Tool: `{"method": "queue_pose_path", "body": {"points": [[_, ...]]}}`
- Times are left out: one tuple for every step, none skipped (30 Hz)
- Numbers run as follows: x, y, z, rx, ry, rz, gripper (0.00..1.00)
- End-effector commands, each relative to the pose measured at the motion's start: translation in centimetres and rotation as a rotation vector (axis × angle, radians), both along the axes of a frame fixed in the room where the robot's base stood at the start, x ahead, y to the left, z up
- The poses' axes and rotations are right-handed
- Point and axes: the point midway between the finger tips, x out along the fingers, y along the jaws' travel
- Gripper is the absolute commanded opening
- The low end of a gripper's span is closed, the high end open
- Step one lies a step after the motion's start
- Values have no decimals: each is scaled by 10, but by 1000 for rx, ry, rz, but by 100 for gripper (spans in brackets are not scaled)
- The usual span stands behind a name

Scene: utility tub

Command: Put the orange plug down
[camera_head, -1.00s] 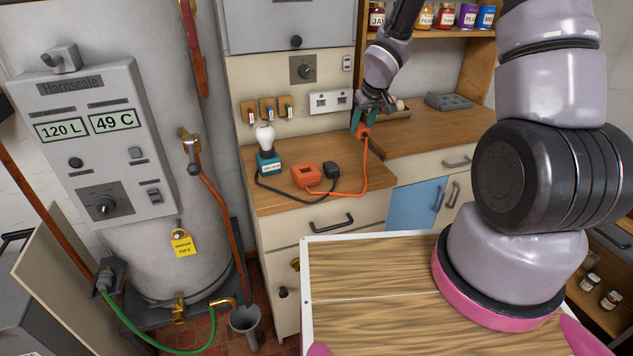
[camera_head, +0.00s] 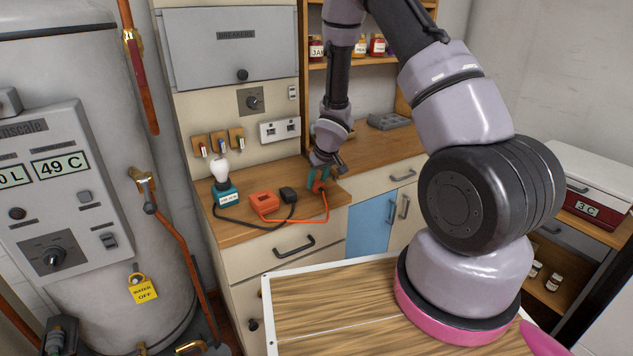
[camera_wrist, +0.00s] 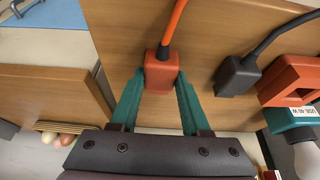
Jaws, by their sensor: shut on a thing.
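My gripper (camera_head: 318,179) has its teal fingers shut on the orange plug (camera_wrist: 161,73), one finger on each side. In the head view the plug (camera_head: 319,187) is at or just above the right part of the left wooden counter (camera_head: 240,229); whether it touches the wood I cannot tell. An orange cord runs from the plug to an orange block (camera_head: 263,203) on the same counter. In the wrist view the cord leaves the plug's far end, over bare wood.
A black plug (camera_head: 288,195) lies beside the orange block, its cord running to a teal-based lamp (camera_head: 227,195). Wall sockets (camera_head: 280,130) are behind. The right counter (camera_head: 375,158) holds a grey tray (camera_head: 388,121). Bare wood surrounds the orange plug in the wrist view.

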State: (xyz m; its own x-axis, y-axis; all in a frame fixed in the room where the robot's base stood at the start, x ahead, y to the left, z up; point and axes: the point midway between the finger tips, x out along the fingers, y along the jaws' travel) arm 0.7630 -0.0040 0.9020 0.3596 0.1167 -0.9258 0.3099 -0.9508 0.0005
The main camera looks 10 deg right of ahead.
Motion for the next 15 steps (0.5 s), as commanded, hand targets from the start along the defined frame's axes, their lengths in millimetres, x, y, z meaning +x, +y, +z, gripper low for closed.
{"method": "queue_pose_path", "body": {"points": [[0,0,-2,0,-1,1,0],[0,0,-2,1,-2,0,0],[1,0,-2,1,-2,0,0],[1,0,-1,1,-2,0,0],[1,0,-1,1,-2,0,0],[1,0,-1,1,-2,0,0],[1,0,-1,1,-2,0,0],[1,0,-1,1,-2,0,0],[0,0,-2,0,-1,0,0],[0,0,-3,1,-1,0,0],[0,0,-4,1,-1,0,0],[0,0,-4,1,-1,0,58],[0,0,-4,1,-2,0,69],[0,0,-4,1,-2,0,76],[0,0,-4,1,-2,0,76]]}}
